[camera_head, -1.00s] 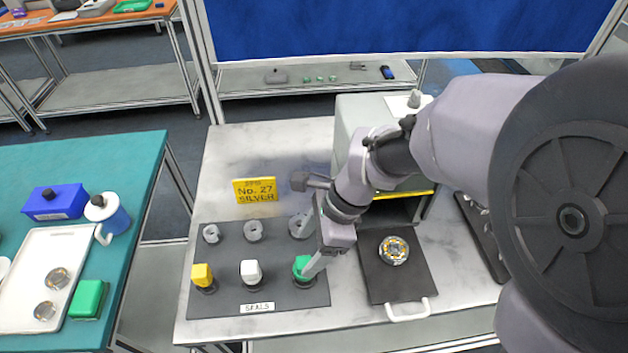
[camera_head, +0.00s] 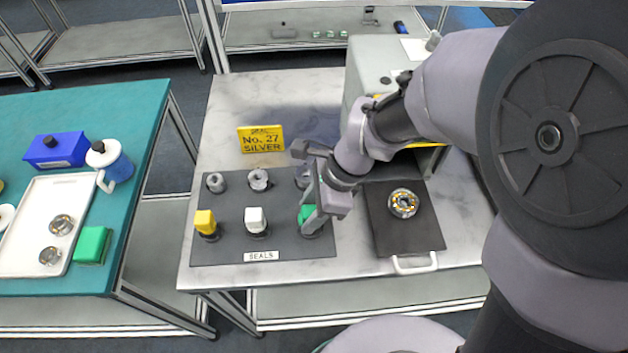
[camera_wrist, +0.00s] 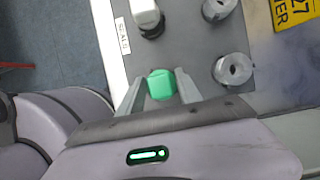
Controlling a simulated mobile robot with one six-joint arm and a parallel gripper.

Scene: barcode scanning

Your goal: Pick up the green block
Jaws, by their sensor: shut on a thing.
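The green block (camera_head: 306,214) is the right one of three coloured blocks in the front row on the dark mat (camera_head: 283,244). In the wrist view the green block (camera_wrist: 161,84) sits between the two fingers. My gripper (camera_head: 312,222) is shut on it from above and hides part of it. In the wrist view my gripper (camera_wrist: 160,90) has a finger on each side of the block. The block seems to be still at its place on the mat; its underside is hidden.
A white block (camera_head: 255,219) and a yellow block (camera_head: 205,221) stand left of my gripper. A yellow sign (camera_head: 260,139) stands further back. A dark tray (camera_head: 420,235) with a round part (camera_head: 403,203) is to the right.

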